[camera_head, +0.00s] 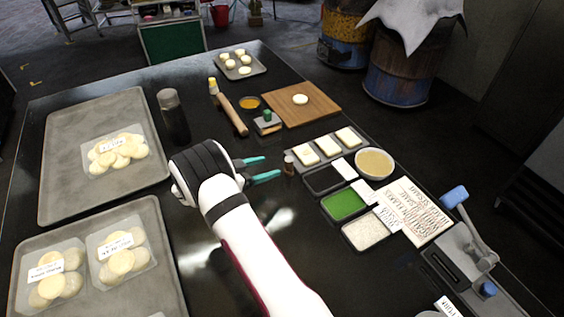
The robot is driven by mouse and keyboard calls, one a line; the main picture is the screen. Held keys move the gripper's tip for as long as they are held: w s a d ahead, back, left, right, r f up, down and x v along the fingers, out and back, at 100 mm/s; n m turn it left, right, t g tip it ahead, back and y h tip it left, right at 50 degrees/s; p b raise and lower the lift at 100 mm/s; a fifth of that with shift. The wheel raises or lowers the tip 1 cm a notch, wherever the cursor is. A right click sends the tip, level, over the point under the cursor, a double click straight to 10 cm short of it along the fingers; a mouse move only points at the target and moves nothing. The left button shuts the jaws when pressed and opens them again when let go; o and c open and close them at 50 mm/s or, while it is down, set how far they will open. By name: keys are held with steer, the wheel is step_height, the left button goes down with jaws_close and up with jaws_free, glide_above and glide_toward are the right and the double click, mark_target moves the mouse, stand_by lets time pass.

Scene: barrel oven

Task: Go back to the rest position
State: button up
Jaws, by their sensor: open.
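My gripper (262,168) is on the end of my white and black arm, over the middle of the black table (215,265). Its two teal fingers are apart and point right. Nothing shows between them. A small brown bottle (289,165) stands just beyond the fingertips, and I cannot tell whether they touch it.
Trays with packed dough rounds lie left (60,120) and front left (165,275). A dark cylinder (173,115), rolling pin (230,108) and wooden board (325,105) are behind. Right are a green tray (344,204), a bowl (374,163) and a lever device (470,245).

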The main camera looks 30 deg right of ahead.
steer(key=v, duration=0.6)
steer(key=s+r+n+g+y, duration=0.1)
steer(key=s+r+g+y, duration=0.3)
steer(key=s, duration=0.5)
steer(key=s+r+n+g+y, duration=0.1)
steer(key=s+r+n+y, duration=0.1)
steer(key=s+r, duration=0.6)
steer(key=s+a+n+t+y, duration=0.1)
steer(key=s+a+n+y, duration=0.2)
steer(key=s, duration=0.6)
steer(key=s+a+n+y, duration=0.3)
steer(key=s+a+y, duration=0.3)
steer(key=s+a, duration=0.2)
steer(key=shift+s+r+n+t, duration=0.3)
steer(key=shift+s+n+t, duration=0.1)
steer(key=shift+s, duration=0.4)
steer(key=shift+a, duration=0.15)
